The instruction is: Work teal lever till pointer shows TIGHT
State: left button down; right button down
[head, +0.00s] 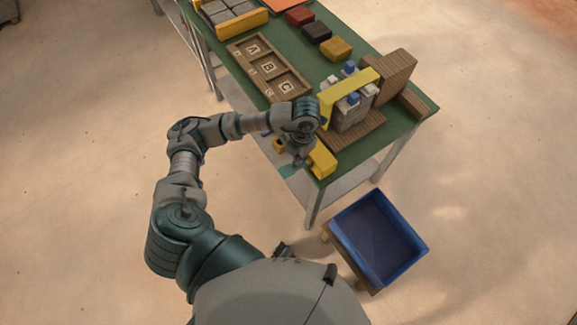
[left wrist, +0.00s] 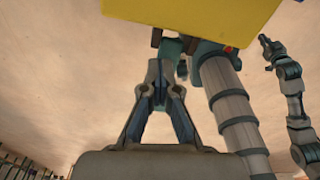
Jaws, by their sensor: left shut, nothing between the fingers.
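My left gripper (head: 297,160) is at the near left corner of the green table, beside a yellow block-shaped part (head: 322,162) of the press. In the left wrist view its fingers (left wrist: 160,85) are shut, with nothing between them. A teal piece, likely the lever (head: 288,170), shows just by the fingertips in the head view; whether they touch I cannot tell. In the left wrist view a teal part (left wrist: 172,48) lies just beyond the fingertips, under a large yellow block (left wrist: 185,15). The press (head: 352,110) has a yellow frame and grey body. I cannot make out its pointer.
A wooden tray marked A, B, C (head: 268,68) lies left of the press. Red (head: 299,16), dark (head: 317,32) and mustard (head: 336,48) blocks sit behind. A blue bin (head: 378,240) stands in front of the table. Floor left of the table is clear.

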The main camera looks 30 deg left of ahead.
pick_arm(q)
notch_tip(320, 180, up, 11)
jog(key=w, duration=0.1)
dwell(0.4)
